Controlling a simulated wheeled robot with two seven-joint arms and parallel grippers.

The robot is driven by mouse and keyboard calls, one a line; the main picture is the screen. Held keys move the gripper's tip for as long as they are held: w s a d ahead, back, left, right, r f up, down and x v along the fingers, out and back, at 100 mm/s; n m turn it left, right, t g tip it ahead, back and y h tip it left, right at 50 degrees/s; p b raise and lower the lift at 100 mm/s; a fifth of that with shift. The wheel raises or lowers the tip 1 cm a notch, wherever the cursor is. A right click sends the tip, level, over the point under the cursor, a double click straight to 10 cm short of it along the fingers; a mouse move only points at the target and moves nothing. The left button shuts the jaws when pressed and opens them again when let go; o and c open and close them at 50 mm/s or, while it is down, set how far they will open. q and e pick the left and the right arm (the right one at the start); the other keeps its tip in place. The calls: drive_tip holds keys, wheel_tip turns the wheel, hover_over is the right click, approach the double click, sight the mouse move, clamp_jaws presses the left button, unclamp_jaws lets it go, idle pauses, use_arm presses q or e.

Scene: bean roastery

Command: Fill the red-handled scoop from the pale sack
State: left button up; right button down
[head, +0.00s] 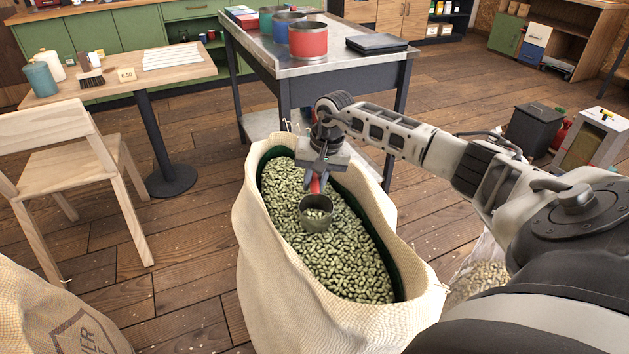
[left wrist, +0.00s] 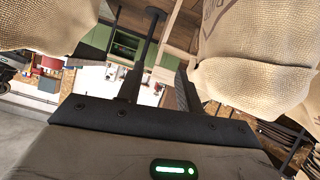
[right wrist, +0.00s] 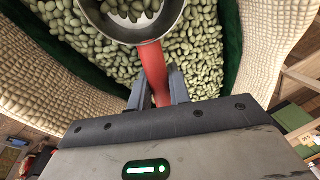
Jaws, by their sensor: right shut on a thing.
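The pale sack (head: 262,270) stands open in the middle of the head view, full of greenish beans, with a dark green lining inside its rim. My right gripper (head: 316,176) is over the beans and shut on the red handle of the metal scoop (head: 316,221). The scoop's bowl holds some beans; it also shows in the right wrist view (right wrist: 155,33), with its handle between the fingers. I cannot tell whether the bowl touches the beans below. My left gripper (left wrist: 158,88) is outside the head view; its fingers are apart and empty.
A second sack (head: 50,310) with printed lettering stands at the lower left. A metal-topped table (head: 330,66) with coloured pots is behind the pale sack. A wooden chair (head: 70,165) and small table are at left. Another bag of beans (head: 480,278) lies partly behind my right arm.

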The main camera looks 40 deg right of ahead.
use_arm(q)
drive_tip(key=shift+s+f, duration=0.15)
drive_tip(key=shift+f, duration=0.1)
use_arm(e)
drive_tip(key=shift+r+p, duration=0.35)
drive_tip(key=shift+r, duration=0.15)
drive_tip(key=shift+p+v, duration=0.5)
drive_tip(key=shift+v, duration=0.4)
drive_tip(key=shift+w+a+r+p, duration=0.15)
drive_tip(key=shift+r+p, duration=0.9)
drive_tip(key=shift+r, duration=0.7)
drive_tip(key=shift+r+p, duration=0.4)
drive_tip(key=shift+r, duration=0.2)
drive_tip(key=shift+w+p+v, duration=0.15)
drive_tip(key=shift+p+v, duration=0.3)
drive_tip(key=shift+v, duration=0.3)
drive_tip(key=shift+w+p+v, duration=0.15)
drive_tip(key=shift+p+v, duration=0.3)
drive_tip(key=shift+v, duration=0.3)
use_arm(q)
drive_tip(key=shift+s+a+r+g+y, duration=0.15)
drive_tip(key=shift+a+r+g+y, duration=0.3)
drive_tip(key=shift+g, duration=0.15)
use_arm(e)
drive_tip(key=shift+a+r, duration=0.1)
drive_tip(key=shift+r, duration=0.4)
